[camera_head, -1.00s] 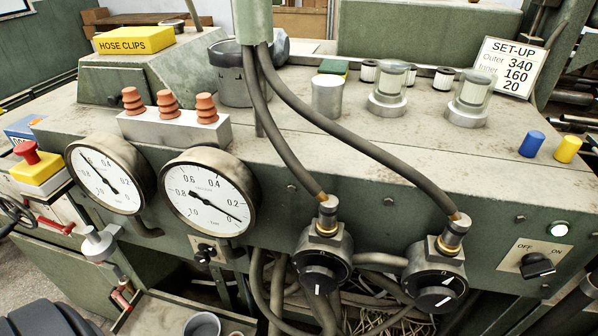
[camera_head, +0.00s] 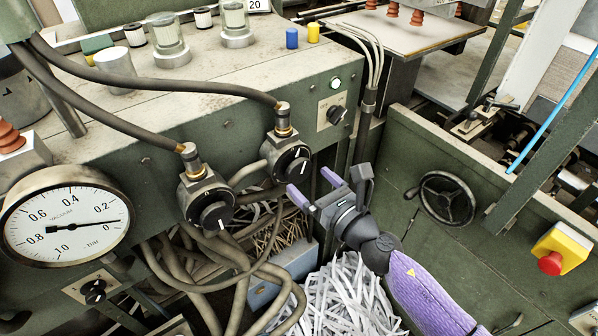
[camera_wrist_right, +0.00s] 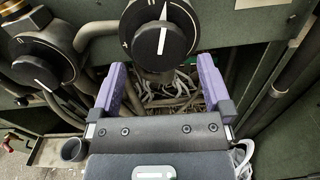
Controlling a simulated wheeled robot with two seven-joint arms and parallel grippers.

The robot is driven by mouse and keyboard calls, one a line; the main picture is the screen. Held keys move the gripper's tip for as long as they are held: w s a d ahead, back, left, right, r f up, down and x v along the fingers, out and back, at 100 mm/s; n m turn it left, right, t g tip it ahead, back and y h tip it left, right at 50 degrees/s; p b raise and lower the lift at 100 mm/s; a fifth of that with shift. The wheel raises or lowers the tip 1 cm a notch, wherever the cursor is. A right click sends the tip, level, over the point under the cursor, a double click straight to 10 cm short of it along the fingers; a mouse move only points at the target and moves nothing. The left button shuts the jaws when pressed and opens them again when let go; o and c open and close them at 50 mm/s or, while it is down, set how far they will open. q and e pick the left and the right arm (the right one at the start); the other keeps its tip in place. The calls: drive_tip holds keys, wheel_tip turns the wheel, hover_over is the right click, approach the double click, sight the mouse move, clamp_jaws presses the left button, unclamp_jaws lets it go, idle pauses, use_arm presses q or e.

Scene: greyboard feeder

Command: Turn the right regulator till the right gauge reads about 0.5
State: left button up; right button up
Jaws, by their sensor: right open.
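The right gauge (camera_head: 65,220) is a round white dial at the left of the head view; its needle points between 0 and 0.2. The right regulator (camera_head: 292,163) is a black knob with a white mark under a brass hose fitting. In the right wrist view the regulator (camera_wrist_right: 162,40) faces me just beyond and between the fingers, its mark nearly upright. My right gripper (camera_head: 314,187) is open, its purple fingers below and right of the knob, apart from it. It also shows in the wrist view (camera_wrist_right: 163,80), empty. My left gripper is out of view.
The left regulator (camera_head: 212,208) sits close by on the left, also in the wrist view (camera_wrist_right: 38,72). Grey hoses (camera_head: 215,270) hang below. A rotary switch (camera_head: 336,114) is up right. Paper shreds (camera_head: 335,295) lie under my right arm; a handwheel (camera_head: 446,198) stands right.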

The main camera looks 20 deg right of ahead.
sight(301, 174)
drive_tip(key=shift+x, duration=1.75)
drive_tip(key=c, duration=1.1)
